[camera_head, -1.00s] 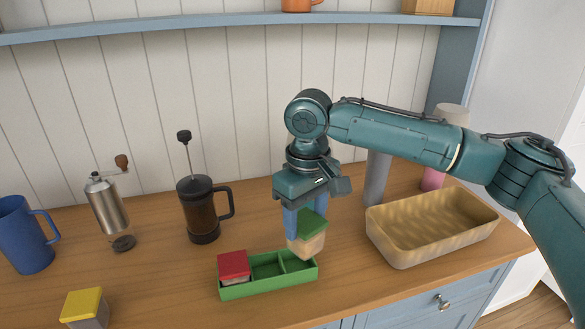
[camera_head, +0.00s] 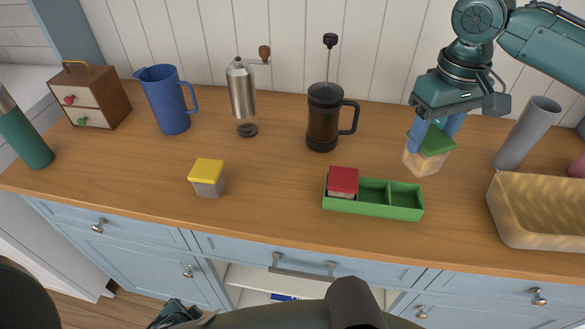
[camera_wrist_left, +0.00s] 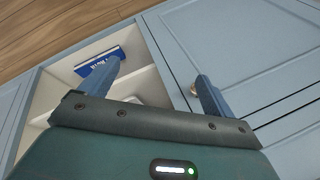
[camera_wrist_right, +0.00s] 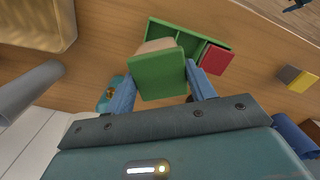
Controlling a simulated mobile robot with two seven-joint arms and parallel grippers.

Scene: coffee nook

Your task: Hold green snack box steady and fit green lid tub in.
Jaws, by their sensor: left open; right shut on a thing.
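The green snack box (camera_head: 406,213) stands on the counter. A red-lid tub (camera_head: 343,181) fills its left compartment; the middle and right compartments are empty. My right gripper (camera_head: 434,133) is shut on the green-lid tub (camera_head: 425,163), behind the box's right end and apart from it. In the right wrist view the green lid (camera_wrist_right: 160,76) sits between the fingers, and the tub hides part of the snack box (camera_wrist_right: 200,36).
A yellow-lid tub (camera_head: 208,177) stands left of the box. A French press (camera_head: 323,118), grinder (camera_head: 241,90) and blue jug (camera_head: 167,99) stand behind. A beige basket (camera_head: 530,235) and grey cylinder (camera_head: 526,134) are at right. The counter left of the box's near side is clear.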

